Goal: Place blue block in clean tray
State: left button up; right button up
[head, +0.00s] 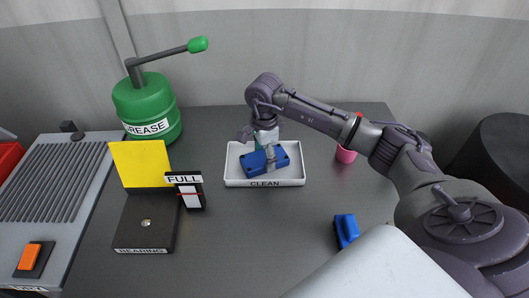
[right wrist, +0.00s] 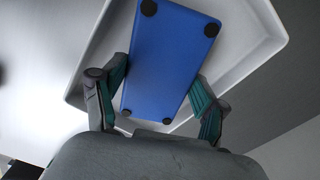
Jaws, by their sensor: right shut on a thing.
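The blue block (head: 264,162) is at the white tray labelled CLEAN (head: 232,170). My right gripper (head: 266,143) reaches down over the tray from above and is shut on the block. In the right wrist view the block (right wrist: 170,55) shows a flat blue face with round black feet at its corners. It lies between the two teal-and-black fingers of the gripper (right wrist: 158,98), with the tray's rim (right wrist: 265,25) around it. I cannot tell whether the block touches the tray floor. My left gripper is not in view.
A second blue object (head: 346,230) lies on the table at the right front. A green grease can (head: 148,105), a black bearing box (head: 147,222) with a yellow panel and a FULL gauge (head: 187,191) stand left of the tray. A pink cup (head: 346,153) is behind my right arm.

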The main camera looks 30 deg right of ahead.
aim_at(264, 157)
jog(key=shift+f, duration=0.25)
jog(key=o, duration=1.4)
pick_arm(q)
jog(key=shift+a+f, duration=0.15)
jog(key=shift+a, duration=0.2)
pick_arm(e)
jog(key=shift+r, duration=0.15)
pick_arm(q)
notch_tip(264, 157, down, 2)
jog(key=b, duration=0.2)
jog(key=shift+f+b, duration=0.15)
jog(key=shift+b, duration=0.2)
pick_arm(e)
notch_tip(264, 157, up, 12)
